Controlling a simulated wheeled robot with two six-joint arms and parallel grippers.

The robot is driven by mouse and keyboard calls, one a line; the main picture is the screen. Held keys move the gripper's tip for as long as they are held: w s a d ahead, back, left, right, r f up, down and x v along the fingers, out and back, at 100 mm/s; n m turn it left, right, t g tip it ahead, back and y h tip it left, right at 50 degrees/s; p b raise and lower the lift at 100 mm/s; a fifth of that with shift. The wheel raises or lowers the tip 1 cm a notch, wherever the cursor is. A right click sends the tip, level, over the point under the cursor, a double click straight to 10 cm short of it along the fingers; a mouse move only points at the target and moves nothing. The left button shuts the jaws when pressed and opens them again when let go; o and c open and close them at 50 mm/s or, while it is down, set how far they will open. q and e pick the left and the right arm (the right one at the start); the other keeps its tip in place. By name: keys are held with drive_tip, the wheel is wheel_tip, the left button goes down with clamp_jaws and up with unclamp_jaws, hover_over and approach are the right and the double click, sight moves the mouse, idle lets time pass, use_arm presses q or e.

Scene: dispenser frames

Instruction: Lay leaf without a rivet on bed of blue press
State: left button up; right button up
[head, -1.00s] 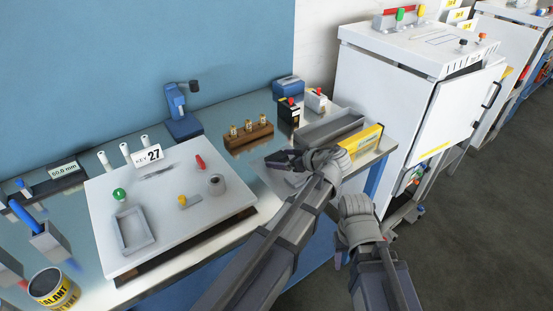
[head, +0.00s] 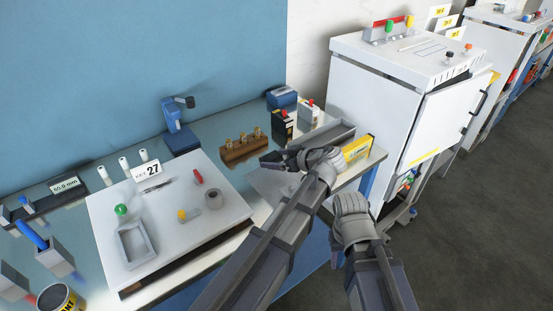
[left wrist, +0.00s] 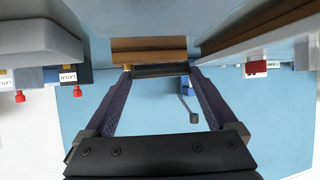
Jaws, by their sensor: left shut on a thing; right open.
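The blue press (head: 180,130) stands at the back of the bench, against the blue wall panel. It also shows upside down in the left wrist view (left wrist: 186,84), beyond my fingers. My left gripper (head: 274,160) is over the bench, right of the press and in front of the wooden block. In the left wrist view its fingers are shut on a thin dark flat piece (left wrist: 160,71), seen edge-on; whether it has a rivet cannot be told. My right gripper (head: 337,257) is low at the bench's front right, mostly hidden by its own arm, open.
A wooden block (head: 241,150) with brass pieces stands right of the press. A white board (head: 180,240) with a key card, small parts and a frame covers the left. Black and white latch boxes (head: 283,126), a grey tray (head: 328,133) and a yellow box (head: 360,147) stand right.

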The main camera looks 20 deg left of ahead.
use_arm(q)
wheel_tip(320, 180, up, 5)
drive_tip(key=p, duration=0.3)
drive_tip(key=shift+f, duration=0.15)
use_arm(e)
wheel_tip(320, 180, up, 5)
drive_tip(key=shift+f, duration=0.15)
use_arm(q)
drive_tip(key=shift+a, duration=0.1)
